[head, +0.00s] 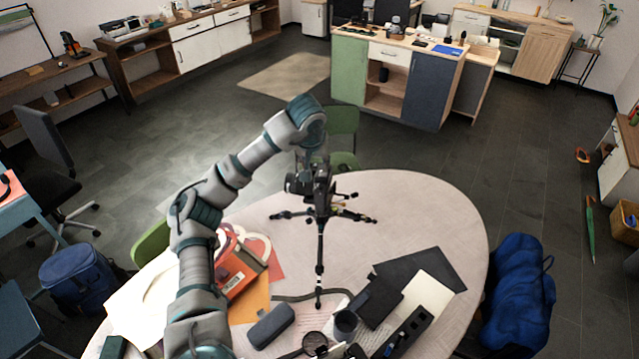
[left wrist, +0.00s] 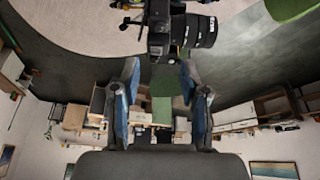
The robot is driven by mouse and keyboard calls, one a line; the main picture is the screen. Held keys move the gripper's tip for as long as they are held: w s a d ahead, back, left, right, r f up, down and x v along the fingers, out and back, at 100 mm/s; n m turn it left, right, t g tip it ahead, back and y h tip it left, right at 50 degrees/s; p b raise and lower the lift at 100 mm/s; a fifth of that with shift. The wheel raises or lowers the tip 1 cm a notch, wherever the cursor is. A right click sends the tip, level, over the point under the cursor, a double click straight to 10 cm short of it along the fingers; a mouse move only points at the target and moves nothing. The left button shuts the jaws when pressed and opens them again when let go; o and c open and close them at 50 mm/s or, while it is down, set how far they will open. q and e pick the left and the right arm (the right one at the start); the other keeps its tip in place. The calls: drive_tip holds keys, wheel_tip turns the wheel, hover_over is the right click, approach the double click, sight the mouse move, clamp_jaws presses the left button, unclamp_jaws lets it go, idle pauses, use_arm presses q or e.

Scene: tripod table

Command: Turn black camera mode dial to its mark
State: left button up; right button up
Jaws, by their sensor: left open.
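A black camera (head: 318,188) is mounted on a black tripod (head: 320,262) on the round table (head: 420,205). In the left wrist view the camera body (left wrist: 158,38) is at top centre, its lens pointing right. The mode dial and its mark cannot be made out. My left arm reaches over the table to the camera's far side. In the left wrist view my left gripper (left wrist: 160,72) is open, its two blue-grey fingers apart and nothing between them. The camera is just past the fingertips. In the head view its fingers are not clear. My right gripper is not in view.
The near half of the table holds an orange-red book (head: 238,272), a grey case (head: 271,326), a dark mug (head: 345,323), a magnifying glass (head: 314,342) and dark folders (head: 408,268). The tabletop right of the tripod is clear. A green chair (head: 342,122) stands behind.

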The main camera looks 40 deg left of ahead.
sight(319, 185)
use_arm(q)
drive_tip(key=x, duration=1.3)
clamp_jaws()
